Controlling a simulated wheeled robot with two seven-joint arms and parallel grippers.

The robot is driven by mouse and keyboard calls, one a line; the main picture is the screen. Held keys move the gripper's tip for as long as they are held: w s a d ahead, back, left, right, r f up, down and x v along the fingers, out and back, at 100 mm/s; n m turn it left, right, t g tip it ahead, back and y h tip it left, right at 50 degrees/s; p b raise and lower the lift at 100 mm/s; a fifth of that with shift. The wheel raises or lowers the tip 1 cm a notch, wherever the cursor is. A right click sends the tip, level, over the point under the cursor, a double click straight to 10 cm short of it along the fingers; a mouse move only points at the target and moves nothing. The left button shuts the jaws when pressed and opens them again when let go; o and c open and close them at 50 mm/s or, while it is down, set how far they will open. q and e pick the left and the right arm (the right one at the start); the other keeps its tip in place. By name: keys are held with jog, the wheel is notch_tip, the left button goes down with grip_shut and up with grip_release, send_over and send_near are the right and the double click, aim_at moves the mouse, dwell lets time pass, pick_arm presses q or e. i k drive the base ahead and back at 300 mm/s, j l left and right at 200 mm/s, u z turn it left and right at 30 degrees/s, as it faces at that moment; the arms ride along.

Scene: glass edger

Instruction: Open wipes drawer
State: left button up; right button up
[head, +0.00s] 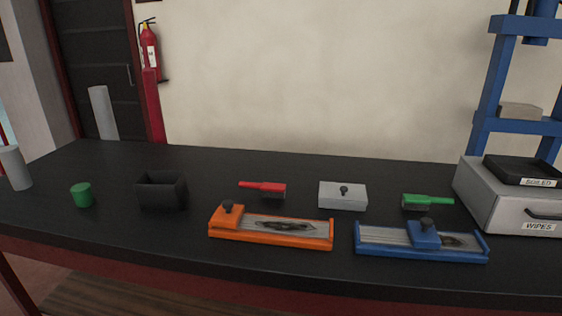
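A light grey box (490,190) stands at the right end of the black table. Its front drawer carries a white label reading WIPES (538,226) and a dark handle (544,213), which runs to the picture's right edge. The drawer front looks flush with the box, so it appears closed, though its right part is cut off. A black tray (524,168) labelled SOILED sits on top of the box. Neither of my grippers shows in the head view.
On the black table (110,240) are an orange fixture (275,241), a blue fixture (380,250), a red brush (268,188), a green brush (428,202), a grey knobbed block (328,200), a black bin (162,204) and a green cylinder (82,196). A blue frame (484,100) rises behind the box.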

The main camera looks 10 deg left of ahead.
aim_at(510, 215)
jog(key=z, duration=1.3)
jog(key=i+l, duration=0.2)
jog(key=i, duration=0.15)
jog(key=i+l, duration=0.2)
jog(key=i, duration=0.2)
